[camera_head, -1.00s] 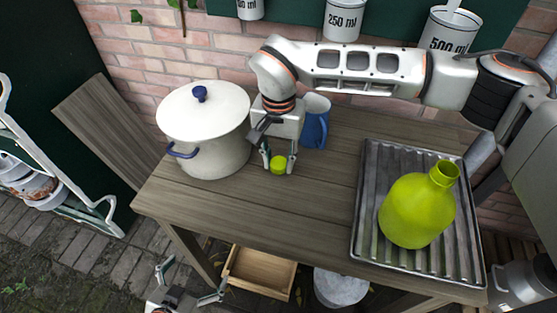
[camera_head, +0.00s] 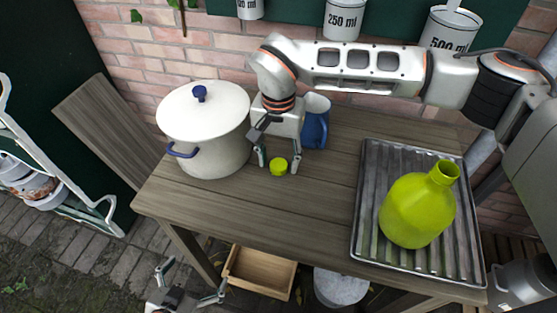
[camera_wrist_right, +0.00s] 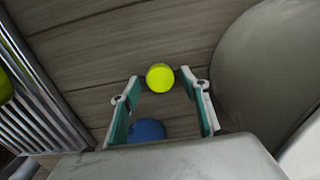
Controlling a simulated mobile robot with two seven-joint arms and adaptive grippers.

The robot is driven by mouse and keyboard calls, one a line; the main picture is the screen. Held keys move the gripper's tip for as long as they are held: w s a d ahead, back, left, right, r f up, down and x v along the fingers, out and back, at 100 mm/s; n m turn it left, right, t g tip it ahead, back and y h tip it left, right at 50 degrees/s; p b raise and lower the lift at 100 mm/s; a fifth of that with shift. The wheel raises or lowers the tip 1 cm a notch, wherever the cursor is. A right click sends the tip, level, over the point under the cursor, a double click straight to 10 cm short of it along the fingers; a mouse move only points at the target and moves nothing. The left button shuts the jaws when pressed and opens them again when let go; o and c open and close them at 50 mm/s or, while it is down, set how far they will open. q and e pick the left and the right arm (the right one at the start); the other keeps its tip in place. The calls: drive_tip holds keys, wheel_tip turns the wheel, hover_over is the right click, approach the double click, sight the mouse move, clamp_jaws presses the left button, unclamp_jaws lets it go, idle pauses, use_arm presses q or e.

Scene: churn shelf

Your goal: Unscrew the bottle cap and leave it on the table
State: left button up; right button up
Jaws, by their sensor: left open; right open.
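The yellow-green bottle (camera_head: 415,212) stands upright on the ribbed metal tray (camera_head: 363,213) at the right of the table, its mouth open with no cap on it. The small yellow-green cap (camera_head: 279,167) lies on the wooden table (camera_head: 310,205) near the pot. It also shows in the right wrist view (camera_wrist_right: 160,77). My right gripper (camera_head: 279,168) is open around and above the cap, a finger on either side, with no contact visible. In the right wrist view its fingertips (camera_wrist_right: 160,78) are spread apart. My left gripper (camera_head: 192,280) is open and empty, low in front of the table.
A cream pot (camera_head: 218,150) with a blue-knobbed lid stands close left of my right gripper. A blue and white jug (camera_head: 316,125) stands just behind it. The front middle of the table is clear. A wooden crate (camera_head: 262,288) and a metal bucket (camera_head: 340,287) are below.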

sight(278, 165)
wheel_tip(278, 165, up, 11)
drive_tip(key=shift+r+p, duration=0.15)
drive_tip(key=shift+p, duration=0.15)
